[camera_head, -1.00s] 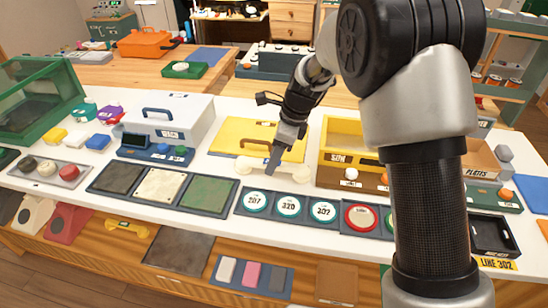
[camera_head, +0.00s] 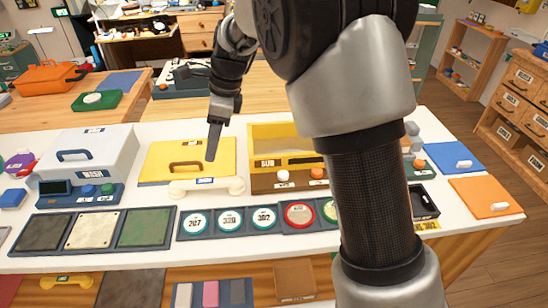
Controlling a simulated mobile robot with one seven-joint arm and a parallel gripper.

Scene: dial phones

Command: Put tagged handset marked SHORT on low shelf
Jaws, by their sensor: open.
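A white handset (camera_head: 232,186) with a small blue-edged tag lies on the white counter, in front of a yellow case with a brown handle (camera_head: 160,165). The tag's writing is too small to read. My gripper (camera_head: 211,156) points down over the yellow case, just behind and above the handset's middle, not holding it. Its fingers are seen nearly edge-on and are open and empty. The low shelf (camera_head: 130,290) runs under the counter's front edge. A yellow handset (camera_head: 67,282) lies on it at the left.
Dark-framed panels and round number dials (camera_head: 230,219) line the counter's front. A grey-white case (camera_head: 88,155) stands left, a yellow-and-brown box (camera_head: 288,160) right. Several coloured blocks (camera_head: 211,293) and a brown panel (camera_head: 295,281) occupy the low shelf. My arm hides the counter's right-centre.

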